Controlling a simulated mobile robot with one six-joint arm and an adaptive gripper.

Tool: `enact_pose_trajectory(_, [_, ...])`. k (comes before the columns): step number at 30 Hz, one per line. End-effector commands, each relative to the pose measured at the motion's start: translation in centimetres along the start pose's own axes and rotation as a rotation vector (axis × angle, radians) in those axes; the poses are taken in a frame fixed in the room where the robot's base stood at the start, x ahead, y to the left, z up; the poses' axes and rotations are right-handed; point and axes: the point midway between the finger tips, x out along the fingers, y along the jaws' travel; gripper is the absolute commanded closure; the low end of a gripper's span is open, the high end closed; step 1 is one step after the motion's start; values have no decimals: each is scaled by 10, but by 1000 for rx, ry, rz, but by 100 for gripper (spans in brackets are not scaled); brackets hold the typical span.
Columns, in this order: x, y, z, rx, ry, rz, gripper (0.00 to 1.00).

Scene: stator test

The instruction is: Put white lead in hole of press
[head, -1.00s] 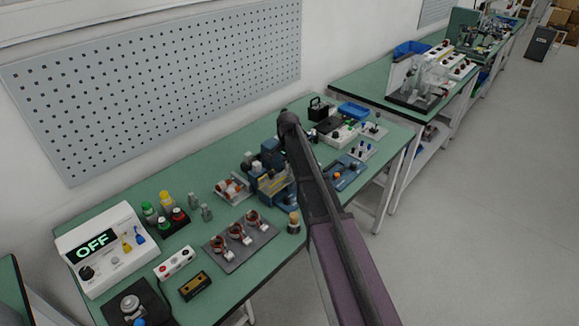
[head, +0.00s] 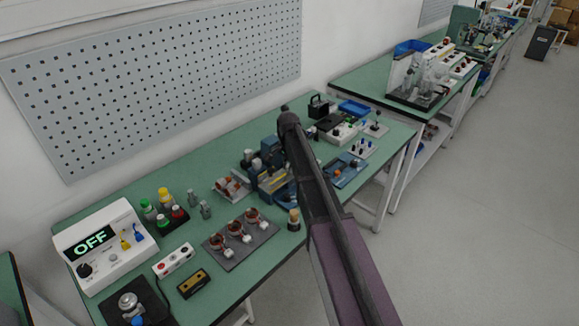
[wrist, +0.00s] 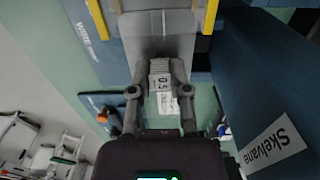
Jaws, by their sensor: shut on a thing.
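In the wrist view my gripper (wrist: 162,92) is shut on a small white piece with dark characters (wrist: 163,82), which I take as the white lead. Its lower part shows between the fingers; its far end is not clear. The blue press (wrist: 262,75), with a white "Skelvane" label, stands close on the right. Grey metal and yellow strips lie just beyond the fingertips. The press hole cannot be made out. In the head view the blue press (head: 268,182) is partly behind my arm, and my gripper is hidden there.
A blue fixture (head: 345,170) and a blue tray (head: 354,109) stand right of my arm.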

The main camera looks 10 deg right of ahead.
Motion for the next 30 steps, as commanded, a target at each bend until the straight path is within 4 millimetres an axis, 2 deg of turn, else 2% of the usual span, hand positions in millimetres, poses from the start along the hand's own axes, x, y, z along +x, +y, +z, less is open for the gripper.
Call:
enact_pose_trajectory(6, [6,0,0,0,0,0,100])
enact_pose_trajectory(17, [7,0,0,0,0,0,100])
enact_pose_trajectory(18, [7,0,0,1,0,0,64])
enact_pose_trajectory(21, [7,0,0,1,0,0,36])
enact_pose_trajectory(30, [7,0,0,1,0,0,36])
